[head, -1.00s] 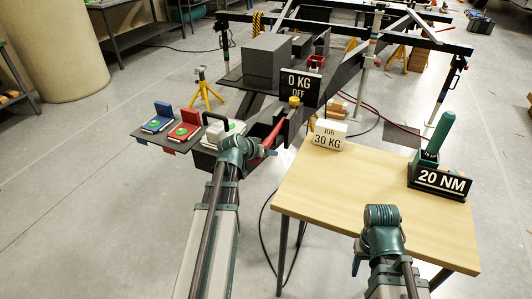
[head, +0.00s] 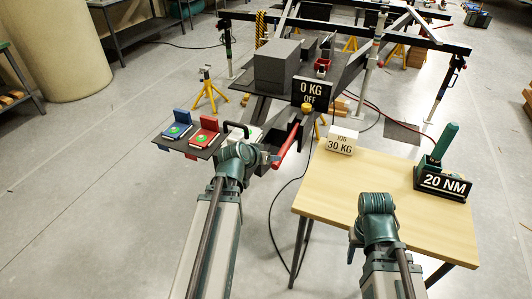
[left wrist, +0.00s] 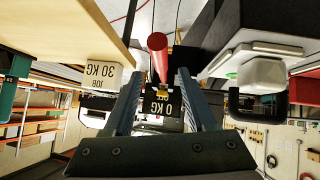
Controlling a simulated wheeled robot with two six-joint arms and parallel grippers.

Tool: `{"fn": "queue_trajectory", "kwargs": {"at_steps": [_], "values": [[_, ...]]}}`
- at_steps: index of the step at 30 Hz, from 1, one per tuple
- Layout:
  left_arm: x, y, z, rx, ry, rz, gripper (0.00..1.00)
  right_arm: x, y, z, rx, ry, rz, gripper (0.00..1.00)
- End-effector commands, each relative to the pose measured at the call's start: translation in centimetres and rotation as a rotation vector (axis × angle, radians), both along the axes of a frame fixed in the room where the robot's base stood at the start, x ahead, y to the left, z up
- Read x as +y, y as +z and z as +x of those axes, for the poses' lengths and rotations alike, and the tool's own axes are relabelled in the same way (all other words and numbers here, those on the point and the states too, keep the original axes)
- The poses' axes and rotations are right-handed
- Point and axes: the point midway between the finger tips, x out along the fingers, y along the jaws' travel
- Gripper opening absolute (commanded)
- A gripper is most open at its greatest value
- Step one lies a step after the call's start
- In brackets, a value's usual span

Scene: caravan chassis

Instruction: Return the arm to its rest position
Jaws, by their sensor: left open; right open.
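My left arm comes in from the left in the head view and ends at a green wrist joint; its fingers are hidden there. In the left wrist view my left gripper (left wrist: 160,75) is open, with its two fingers apart. A red handle (left wrist: 157,50) shows between and above the fingers, not gripped. The same red handle (head: 287,146) is just right of the left wrist in the head view. My right gripper (head: 376,210) is over the front of the wooden table, apart from the objects on it; its fingertips are mostly hidden.
The wooden table (head: 375,185) bears a white 30 KG block (head: 340,145) and a 20 NM sign (head: 445,183). A black 0 KG display (head: 311,93) stands on the chassis beyond. A dark side tray (head: 204,153) holds a blue and a red item. Open floor lies at left.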

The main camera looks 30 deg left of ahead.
Motion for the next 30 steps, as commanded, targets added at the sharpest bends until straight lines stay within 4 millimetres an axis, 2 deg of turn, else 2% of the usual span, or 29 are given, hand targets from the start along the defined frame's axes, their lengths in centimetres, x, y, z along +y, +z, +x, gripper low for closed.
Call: {"fn": "queue_trajectory", "kwargs": {"at_steps": [13, 16, 19, 22, 24, 27, 30], "values": [[0.0, 0.0, 0.0, 0.0, 0.0, 0.0, 0.57, 0.0, 0.0, 0.0, 0.0, 0.0, 0.0, 0.5], [-0.9, 0.0, -0.1, 0.017, -0.016, 0.0, 0.57, 0.0, 0.3, 0.0, 0.0, 0.0, 0.0, 0.5], [-4.2, -0.1, -0.7, 0.087, -0.081, 0.003, 0.57, 0.0, 1.3, 0.0, 0.0, 0.0, 0.0, 0.5], [-9.6, -0.5, -2.4, 0.217, -0.182, 0.02, 0.57, 0.0, 2.8, 0.0, 0.0, 0.0, 0.0, 0.5], [-13.4, -0.8, -4.3, 0.329, -0.253, 0.049, 0.57, 0.0, 3.9, 0.0, 0.0, 0.0, 0.0, 0.5], [-17.7, -1.0, -7.6, 0.487, -0.332, 0.11, 0.57, 0.0, 5.3, 0.0, 0.0, 0.0, 0.0, 0.5], [-20.7, -0.8, -11.0, 0.625, -0.378, 0.187, 0.57, 0.0, 6.5, 0.0, 0.0, 0.0, 0.0, 0.5]]}}
